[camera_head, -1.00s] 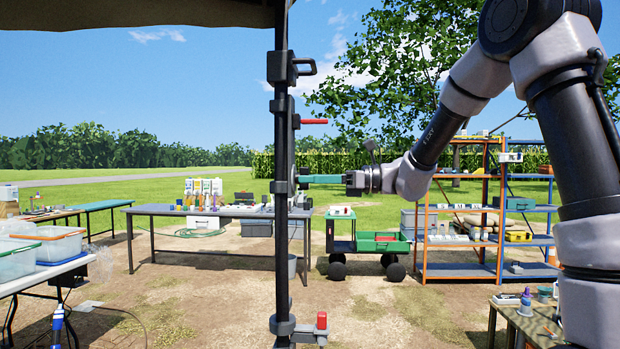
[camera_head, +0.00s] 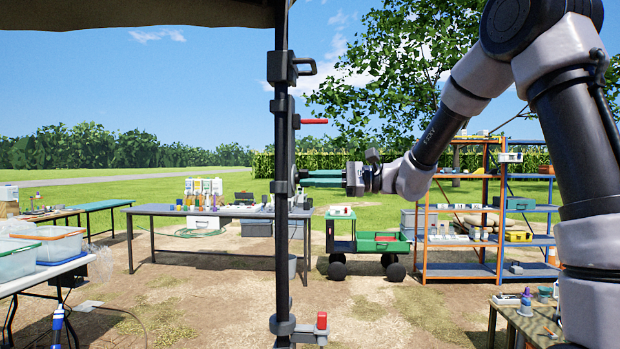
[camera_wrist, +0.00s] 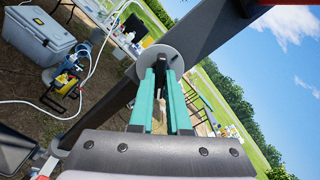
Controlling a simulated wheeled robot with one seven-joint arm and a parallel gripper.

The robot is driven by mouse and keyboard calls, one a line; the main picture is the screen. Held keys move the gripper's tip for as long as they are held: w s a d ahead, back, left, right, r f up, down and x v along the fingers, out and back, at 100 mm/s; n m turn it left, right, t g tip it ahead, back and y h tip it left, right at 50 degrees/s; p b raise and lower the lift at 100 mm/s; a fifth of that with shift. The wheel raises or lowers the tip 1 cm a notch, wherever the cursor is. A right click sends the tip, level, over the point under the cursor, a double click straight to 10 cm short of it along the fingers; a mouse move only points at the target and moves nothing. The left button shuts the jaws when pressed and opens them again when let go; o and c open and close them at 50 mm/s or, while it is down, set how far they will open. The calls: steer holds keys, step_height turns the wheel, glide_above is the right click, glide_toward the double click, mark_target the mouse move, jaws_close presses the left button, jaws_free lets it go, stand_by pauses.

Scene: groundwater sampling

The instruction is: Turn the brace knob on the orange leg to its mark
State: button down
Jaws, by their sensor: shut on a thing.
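A dark upright leg (camera_head: 283,230) with clamps stands at the middle of the head view; no orange shows on it. My gripper (camera_head: 305,179) reaches it from the right at mid-height, its teal fingers level. In the wrist view my gripper (camera_wrist: 165,68) has its fingertips against a grey round disc (camera_wrist: 146,66) on a dark bar. The jaws are shut on a small dark grey knob (camera_wrist: 173,62) at the disc's centre. The fingers hide most of the knob, and I cannot make out its mark.
A red handle (camera_head: 314,122) sticks out right above my gripper, and a red-topped clamp (camera_head: 321,321) sits low on the leg. A work table (camera_head: 160,210), a green cart (camera_head: 380,243) and shelves (camera_head: 460,270) stand behind. Open ground lies between.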

steer(key=shift+n, duration=4.9)
steer(key=n, duration=1.7)
steer(key=shift+n, duration=0.3)
steer(key=c, duration=0.8)
jaws_free()
